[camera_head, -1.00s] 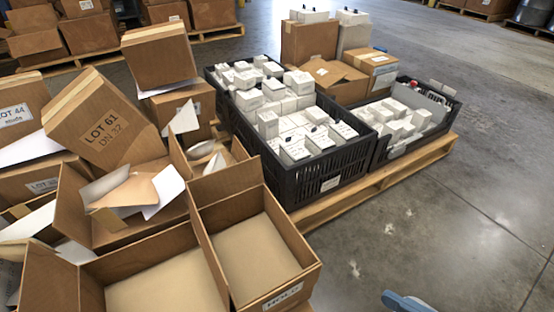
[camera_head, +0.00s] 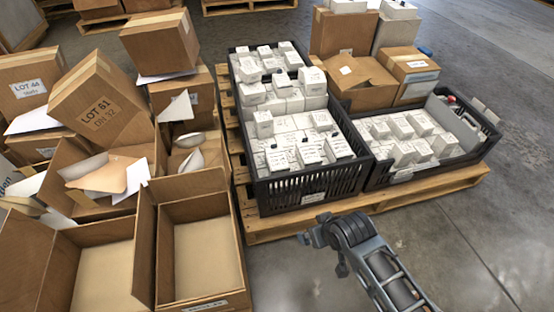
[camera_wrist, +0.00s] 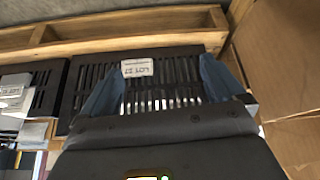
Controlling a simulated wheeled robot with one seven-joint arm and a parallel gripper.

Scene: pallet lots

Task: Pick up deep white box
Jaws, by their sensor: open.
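Several small white boxes (camera_head: 290,95) are packed in the black slatted crate (camera_head: 312,190), and more white boxes (camera_head: 408,135) sit in the lower black crate (camera_head: 425,180) to its right. A taller white box (camera_head: 396,28) stands at the back right beside a brown carton. I cannot tell which one is the deep white box. My gripper (camera_wrist: 162,70) is open and empty in the wrist view, its blue fingers spread before a slatted black crate wall with a white label (camera_wrist: 137,67). In the head view my arm reaches in front of the crates, apart from the boxes.
The crates rest on a wooden pallet (camera_head: 265,228). Brown cartons (camera_head: 408,75) stand behind the crates. Grey concrete floor (camera_head: 470,230) is clear at the right.

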